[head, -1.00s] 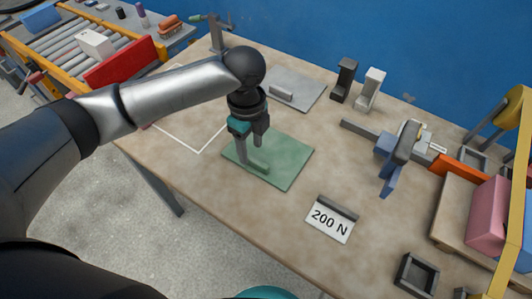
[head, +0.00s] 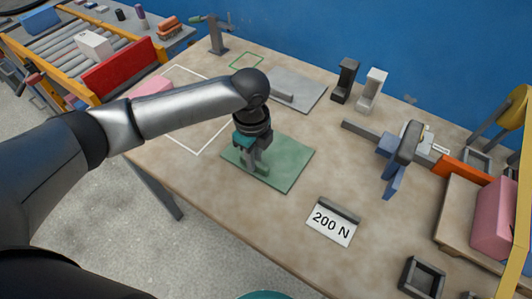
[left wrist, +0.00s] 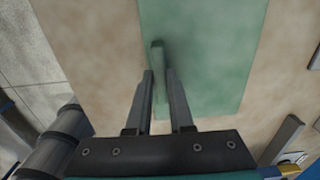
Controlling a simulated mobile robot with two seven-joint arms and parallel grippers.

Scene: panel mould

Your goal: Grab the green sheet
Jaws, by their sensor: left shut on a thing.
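The green sheet (head: 288,168) is a flat square plate with a raised green grip bar, lying on the brown table. In the left wrist view the sheet (left wrist: 215,45) spreads beneath my fingers, and its bar (left wrist: 157,60) stands between them. My left gripper (head: 256,166) reaches down over the left part of the sheet. It is shut on the bar, and its fingers hide part of it. The sheet looks flat on the table; I cannot tell any gap under it. My right gripper is not in view.
A grey plate (head: 302,88) with a bar lies behind the sheet. A "200 N" card (head: 331,222) lies in front to the right. A blue and grey clamp-like tool (head: 393,160) lies further right.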

